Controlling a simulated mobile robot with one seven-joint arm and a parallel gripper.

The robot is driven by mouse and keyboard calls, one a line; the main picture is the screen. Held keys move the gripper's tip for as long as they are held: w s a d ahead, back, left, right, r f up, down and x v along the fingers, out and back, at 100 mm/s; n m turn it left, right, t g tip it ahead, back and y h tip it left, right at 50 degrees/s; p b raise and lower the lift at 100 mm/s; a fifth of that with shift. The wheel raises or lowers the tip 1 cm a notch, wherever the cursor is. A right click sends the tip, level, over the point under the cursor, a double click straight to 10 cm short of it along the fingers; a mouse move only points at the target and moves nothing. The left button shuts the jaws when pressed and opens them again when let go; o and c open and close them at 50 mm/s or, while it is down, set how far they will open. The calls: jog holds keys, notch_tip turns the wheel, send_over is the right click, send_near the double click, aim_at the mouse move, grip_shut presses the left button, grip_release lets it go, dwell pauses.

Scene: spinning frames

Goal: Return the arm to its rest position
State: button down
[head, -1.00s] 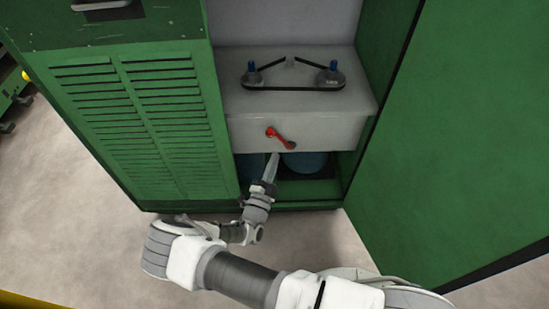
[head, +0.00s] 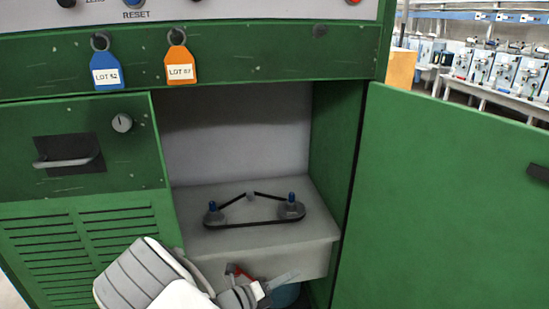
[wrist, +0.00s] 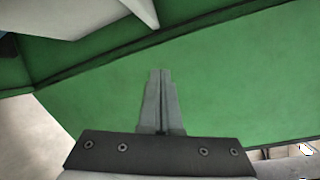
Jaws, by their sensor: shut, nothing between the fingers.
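My gripper (head: 284,279) is at the lower middle of the head view, in front of the grey box in the open cabinet bay. Its fingers point to the right, and part of it is hidden behind my white and grey arm. In the wrist view the gripper (wrist: 160,75) has its two fingers together with nothing between them. The green open door (wrist: 230,70) fills much of the wrist view beyond the fingertips. I cannot tell the exact gap to it.
The green cabinet (head: 60,190) stands on the left, its open door (head: 440,200) on the right. A grey box (head: 260,250) carries a belt on two pulleys (head: 250,220). A red lever (head: 235,270) is partly hidden by my arm. Blue (head: 106,70) and orange (head: 179,65) tags hang above.

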jog(key=s+d+r+m+g+y, duration=0.3)
jog(key=s+d+r+m+g, duration=0.3)
jog(key=m, duration=0.5)
jog(key=s+d+r+m+g+y, duration=0.3)
jog(key=s+d+r+m+y, duration=0.15)
jog(key=r+m, duration=0.45)
jog(key=s+r+m+t+y, duration=0.55)
jog(key=s+r+m, duration=0.7)
jog(key=m, duration=0.55)
notch_tip(320, 180, up, 18)
jog(key=p, duration=1.8)
jog(key=shift+a+y+p, duration=0.2)
jog(key=shift+y+p, duration=0.15)
jog(key=shift+y, duration=0.05)
jog(key=shift+s+d+g, duration=0.1)
jog(key=shift+d+g, duration=0.05)
jog(key=shift+g, duration=0.1)
